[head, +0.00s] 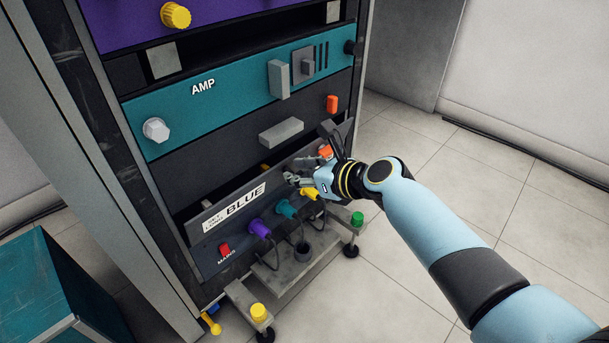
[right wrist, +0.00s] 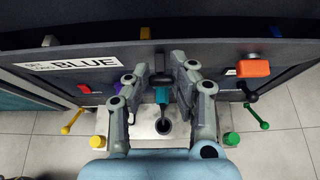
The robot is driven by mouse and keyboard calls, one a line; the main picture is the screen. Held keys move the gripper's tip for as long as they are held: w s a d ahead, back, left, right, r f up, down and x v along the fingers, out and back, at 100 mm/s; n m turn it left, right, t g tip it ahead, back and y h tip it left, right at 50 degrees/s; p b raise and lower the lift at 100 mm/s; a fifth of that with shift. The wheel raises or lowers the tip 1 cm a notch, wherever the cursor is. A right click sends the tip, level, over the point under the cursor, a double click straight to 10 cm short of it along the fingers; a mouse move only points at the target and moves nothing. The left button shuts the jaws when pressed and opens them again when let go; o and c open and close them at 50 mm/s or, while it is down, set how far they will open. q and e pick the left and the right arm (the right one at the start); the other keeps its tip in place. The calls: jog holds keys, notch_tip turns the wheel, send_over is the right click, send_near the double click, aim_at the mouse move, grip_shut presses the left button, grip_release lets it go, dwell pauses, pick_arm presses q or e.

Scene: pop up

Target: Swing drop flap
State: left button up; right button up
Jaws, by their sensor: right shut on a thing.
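The drop flap (head: 215,205) is the long dark panel low on the rack, with a white label reading BLUE. It leans out from the rack, with a dark gap behind its upper edge. In the right wrist view the flap (right wrist: 110,48) spans the top of the picture. My right gripper (head: 291,180) is at the flap's front, near its middle. In the right wrist view its fingers (right wrist: 160,72) close in on the flap's middle, shut on it; the exact contact is hard to see. My left gripper is not in view.
Purple, teal and yellow plugs (head: 258,228) sit below the flap, with cables hanging down. An orange block (right wrist: 253,68) is on the flap's right end. The teal AMP panel (head: 225,90) is above. A footed grey base (head: 285,275) juts out below. Floor to the right is clear.

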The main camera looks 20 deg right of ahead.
aim_at(287, 160)
jog(key=shift+w+r, duration=0.3)
jog(key=shift+r, duration=0.05)
jog(key=shift+a+r, duration=0.1)
jog(key=shift+w+a+r+p, duration=0.25)
jog(key=shift+w+r+p, duration=0.15)
jog(key=shift+w, duration=0.1)
jog(key=shift+w+a+r, duration=0.1)
jog(key=shift+w+a, duration=0.05)
jog(key=shift+w, duration=0.1)
jog(key=o, duration=1)
jog(key=shift+s, duration=0.1)
jog(key=shift+f, duration=0.2)
